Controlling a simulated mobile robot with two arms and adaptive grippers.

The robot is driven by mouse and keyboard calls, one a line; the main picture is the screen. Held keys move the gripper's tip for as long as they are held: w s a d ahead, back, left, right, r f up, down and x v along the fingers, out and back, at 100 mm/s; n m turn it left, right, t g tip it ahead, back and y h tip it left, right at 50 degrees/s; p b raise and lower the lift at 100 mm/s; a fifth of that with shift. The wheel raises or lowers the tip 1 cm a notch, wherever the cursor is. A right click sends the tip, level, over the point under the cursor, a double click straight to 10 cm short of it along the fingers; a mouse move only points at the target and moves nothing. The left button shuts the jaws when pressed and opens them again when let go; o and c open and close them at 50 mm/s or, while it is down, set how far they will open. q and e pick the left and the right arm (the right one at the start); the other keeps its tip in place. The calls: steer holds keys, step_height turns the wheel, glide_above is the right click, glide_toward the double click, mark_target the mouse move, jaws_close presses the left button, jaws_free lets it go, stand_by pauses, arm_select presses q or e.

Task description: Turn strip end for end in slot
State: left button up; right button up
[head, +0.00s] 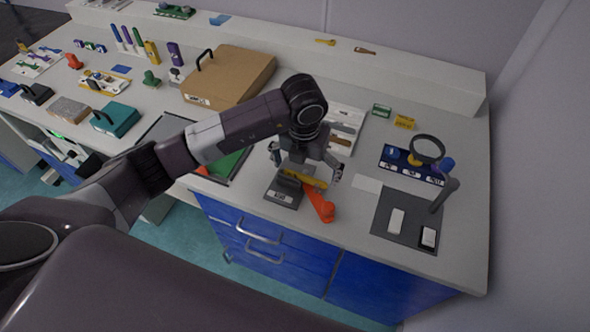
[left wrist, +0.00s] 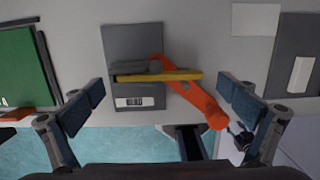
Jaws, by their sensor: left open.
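A yellow strip (left wrist: 178,76) lies across a grey block or plate (left wrist: 130,42) with a white barcode label, its right end reaching past the block. In the head view the strip (head: 310,180), the grey block (head: 283,192) and the orange piece (head: 322,205) are below my left gripper (head: 305,178). That gripper is open, its fingers wide apart on both sides of the strip. The slot is hidden or too small to make out. My right gripper is not in view.
A dark mat (head: 385,232) with two small white-topped pieces and a magnifier (head: 427,149) on a stand are to the right. A green panel (head: 222,163) in a dark tray lies left. A brown case (head: 230,76) stands behind. The counter's front edge is close.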

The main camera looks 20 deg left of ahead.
arm_select(q)
steer(key=shift+f, duration=0.55)
steer(key=c, duration=1)
steer(key=shift+o, duration=0.2)
steer(key=shift+r, duration=0.1)
